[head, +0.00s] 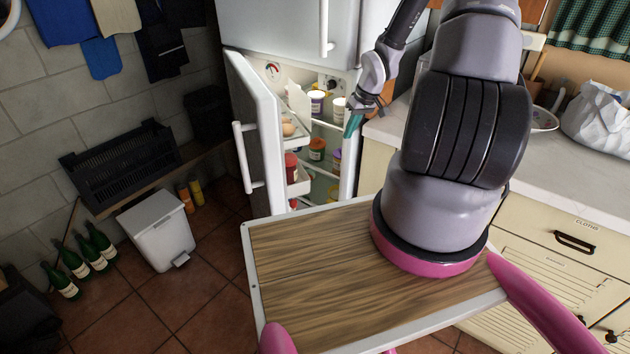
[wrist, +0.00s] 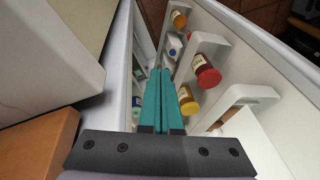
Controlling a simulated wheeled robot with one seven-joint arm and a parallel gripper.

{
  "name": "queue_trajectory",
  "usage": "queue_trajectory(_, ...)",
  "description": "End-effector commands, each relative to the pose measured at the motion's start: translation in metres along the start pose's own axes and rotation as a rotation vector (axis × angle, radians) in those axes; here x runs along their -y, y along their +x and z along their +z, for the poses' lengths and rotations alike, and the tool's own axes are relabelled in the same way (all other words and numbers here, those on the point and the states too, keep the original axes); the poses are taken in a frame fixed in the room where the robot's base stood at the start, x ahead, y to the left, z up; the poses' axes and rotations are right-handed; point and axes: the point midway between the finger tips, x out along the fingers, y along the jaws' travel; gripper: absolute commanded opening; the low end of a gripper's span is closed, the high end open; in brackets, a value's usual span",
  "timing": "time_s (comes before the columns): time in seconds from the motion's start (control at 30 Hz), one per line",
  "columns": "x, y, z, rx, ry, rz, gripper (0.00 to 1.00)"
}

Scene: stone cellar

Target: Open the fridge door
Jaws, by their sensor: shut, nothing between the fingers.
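The white fridge (head: 290,22) stands at the back, and its lower door (head: 250,105) is swung well out to the left. The door's vertical handle (head: 242,158) is on its outer face, apart from my gripper. My gripper (head: 351,126) is at the right side of the opening, its teal fingers shut and empty. In the wrist view the shut fingers (wrist: 160,80) point into the gap between the fridge body and the open door (wrist: 268,52). Door shelves holding jars show to the right of the fingers. I cannot tell whether the fingers touch anything.
A jar with a red lid (wrist: 206,72) sits in a door shelf. A counter (head: 560,165) with drawers stands right of the fridge. A white pedal bin (head: 157,232) and several green bottles (head: 82,258) stand on the left floor. Tiled floor is clear before the door.

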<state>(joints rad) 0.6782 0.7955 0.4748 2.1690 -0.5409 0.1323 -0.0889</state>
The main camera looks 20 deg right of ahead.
Motion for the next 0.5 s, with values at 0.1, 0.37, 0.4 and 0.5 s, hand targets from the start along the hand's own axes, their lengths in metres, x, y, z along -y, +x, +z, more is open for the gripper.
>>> queue_trajectory(0.1,0.004,0.049,0.011,-0.037,-0.001,-0.102,0.00)
queue_trajectory(0.37,0.024,0.114,0.018,-0.158,0.005,-0.257,0.00)
queue_trajectory(0.4,0.025,0.118,0.018,-0.171,0.006,-0.269,0.00)
queue_trajectory(0.5,0.029,0.126,0.017,-0.193,0.008,-0.288,0.00)
